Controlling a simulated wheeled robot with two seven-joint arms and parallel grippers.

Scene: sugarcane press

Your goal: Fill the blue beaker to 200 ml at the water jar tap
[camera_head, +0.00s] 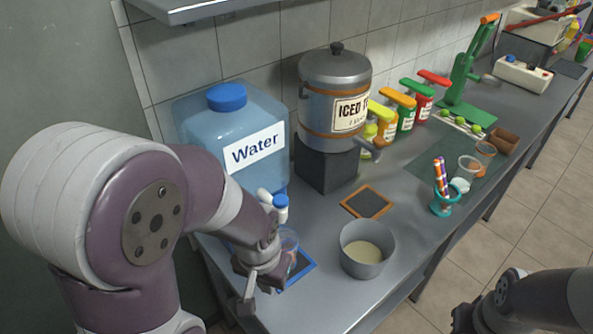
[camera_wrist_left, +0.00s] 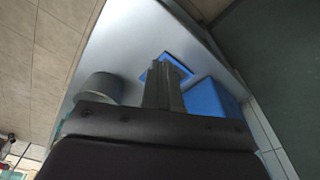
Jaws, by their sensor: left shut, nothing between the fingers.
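The water jar (camera_head: 230,130) is a big translucent blue tank with a blue cap and a "Water" label, at the left of the counter. Its white tap with a blue knob (camera_head: 280,202) is at the front. My left gripper (camera_head: 250,288) is shut and empty, beside the beaker's near left side. The left wrist view shows its closed fingers (camera_wrist_left: 166,82) before the mat (camera_wrist_left: 181,67).
A grey pot (camera_head: 366,268) with pale contents stands right of the mat. An iced tea dispenser (camera_head: 335,85) on a dark block and an orange-framed dark coaster (camera_head: 367,203) are behind. My right arm is at the lower right, its gripper (camera_head: 466,318) partly cut off.

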